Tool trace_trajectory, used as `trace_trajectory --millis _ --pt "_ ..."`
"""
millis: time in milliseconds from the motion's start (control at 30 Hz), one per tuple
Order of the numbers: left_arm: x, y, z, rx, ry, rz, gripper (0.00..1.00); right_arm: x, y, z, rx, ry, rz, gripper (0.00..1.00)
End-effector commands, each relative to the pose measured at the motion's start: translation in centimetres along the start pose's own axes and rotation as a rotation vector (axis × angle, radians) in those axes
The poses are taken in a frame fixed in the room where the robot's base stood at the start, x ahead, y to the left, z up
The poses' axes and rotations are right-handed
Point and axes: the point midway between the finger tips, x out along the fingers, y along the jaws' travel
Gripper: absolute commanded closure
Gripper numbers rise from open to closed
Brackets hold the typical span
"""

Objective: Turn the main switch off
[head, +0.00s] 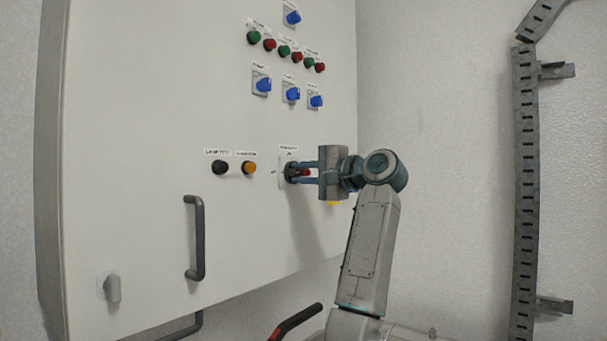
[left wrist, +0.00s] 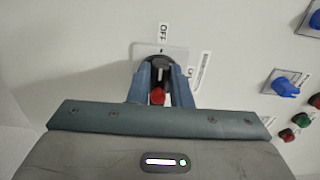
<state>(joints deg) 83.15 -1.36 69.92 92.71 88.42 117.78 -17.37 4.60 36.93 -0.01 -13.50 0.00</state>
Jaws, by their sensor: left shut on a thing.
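The main switch is on the pale cabinet door, with a dark round base (left wrist: 160,62) on a light plate and a red handle (head: 306,173). The red handle also shows in the left wrist view (left wrist: 157,97). My left gripper (head: 297,172) is shut on this handle, one finger above and one below it in the head view. In the left wrist view the handle appears in line with the OFF label (left wrist: 163,34), while the ON label (left wrist: 192,72) is off to the right. The fingers hide parts of the switch. My right gripper is not in view.
A black button (head: 221,167) and an orange one (head: 249,167) sit left of the switch. Blue rotary switches (head: 292,94) and green and red buttons are higher up. A dark door handle (head: 196,238) juts out lower left. A slotted metal rail (head: 526,170) runs down the right wall.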

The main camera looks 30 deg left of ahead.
Motion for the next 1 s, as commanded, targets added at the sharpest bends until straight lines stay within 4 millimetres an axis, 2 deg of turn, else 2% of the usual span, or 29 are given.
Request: trace_trajectory --millis 67,100,200,467,567,667,1000 --pt "0.0 0.1 0.0 0.000 0.000 0.002 1.00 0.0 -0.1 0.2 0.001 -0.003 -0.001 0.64" --pt "0.0 0.1 0.0 0.000 0.000 0.002 0.76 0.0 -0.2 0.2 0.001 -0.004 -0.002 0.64" --pt "0.0 0.1 0.0 0.000 0.000 0.002 0.60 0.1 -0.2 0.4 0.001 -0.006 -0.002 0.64" --pt "-0.1 0.1 0.0 0.000 0.000 0.001 0.60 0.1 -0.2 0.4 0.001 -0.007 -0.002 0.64" --pt "-0.7 0.2 0.0 0.000 0.001 0.001 0.60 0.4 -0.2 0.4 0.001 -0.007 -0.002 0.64" --pt "-2.1 0.3 -0.1 0.000 0.004 0.002 0.60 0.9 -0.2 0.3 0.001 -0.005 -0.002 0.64" --pt "-8.8 0.3 -0.1 0.000 0.003 0.001 0.60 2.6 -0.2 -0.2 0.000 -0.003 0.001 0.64"
